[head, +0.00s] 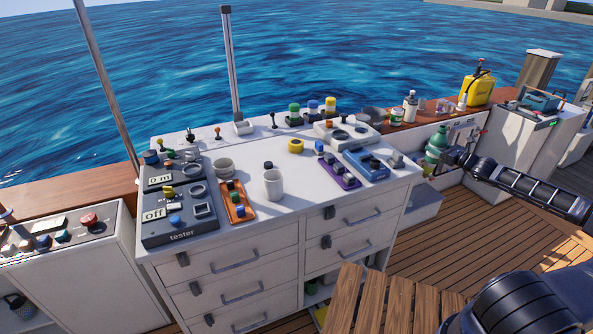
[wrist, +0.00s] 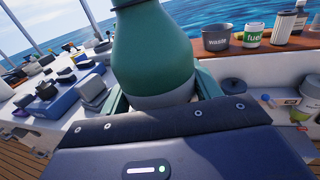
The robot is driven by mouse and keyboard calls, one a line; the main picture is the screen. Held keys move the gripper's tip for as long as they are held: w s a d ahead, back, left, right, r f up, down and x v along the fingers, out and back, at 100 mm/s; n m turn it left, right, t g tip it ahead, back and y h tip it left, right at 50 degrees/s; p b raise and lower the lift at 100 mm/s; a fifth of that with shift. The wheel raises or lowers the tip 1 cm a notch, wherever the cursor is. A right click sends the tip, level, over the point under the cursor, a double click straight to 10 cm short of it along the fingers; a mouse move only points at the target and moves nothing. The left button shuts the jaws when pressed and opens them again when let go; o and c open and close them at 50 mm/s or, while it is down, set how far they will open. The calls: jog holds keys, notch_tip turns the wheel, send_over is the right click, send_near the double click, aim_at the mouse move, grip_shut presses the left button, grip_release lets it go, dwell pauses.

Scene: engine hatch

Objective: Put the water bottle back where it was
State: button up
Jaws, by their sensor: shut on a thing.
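A green water bottle (head: 437,142) with a pale lower band is held upright or nearly so at the right end of the white console. It also fills the top middle of the wrist view (wrist: 153,50). My gripper (head: 440,153) is shut on the bottle, with green fingers on both sides of its lower part in the wrist view (wrist: 160,98). The bottle's base is hidden by the gripper, so I cannot tell whether it touches anything.
Open deck lies below my arm.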

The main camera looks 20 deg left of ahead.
jog(key=s+a+r+m+t+h, duration=0.1)
jog(key=a+r, duration=0.1)
jog(key=a, duration=0.9)
jog(key=s+a+r+m+t+h, duration=0.1)
jog(key=s+a+r+t+h, duration=0.15)
jog(key=a, duration=0.75)
jog(key=s+a+r+m+t, duration=0.1)
jog(key=a+r+m, duration=0.15)
jog(key=a, duration=0.85)
jog(key=s+a+r+t+h, duration=0.1)
jog(key=s+a+r, duration=0.3)
jog(key=s+a, duration=0.3)
jog(key=s+a+r+m+h, duration=0.1)
jog(key=s+a+r, duration=0.3)
jog(key=s+a, duration=0.35)
jog(key=s+a+r+t+h, duration=0.1)
jog(key=s+a+r, duration=0.3)
jog(key=s+a, duration=0.35)
jog(key=shift+g, duration=0.25)
jog(key=f, duration=1.9)
jog(key=shift+d+f, duration=0.25)
jog(key=o, duration=1.2)
jog(key=shift+f, duration=0.1)
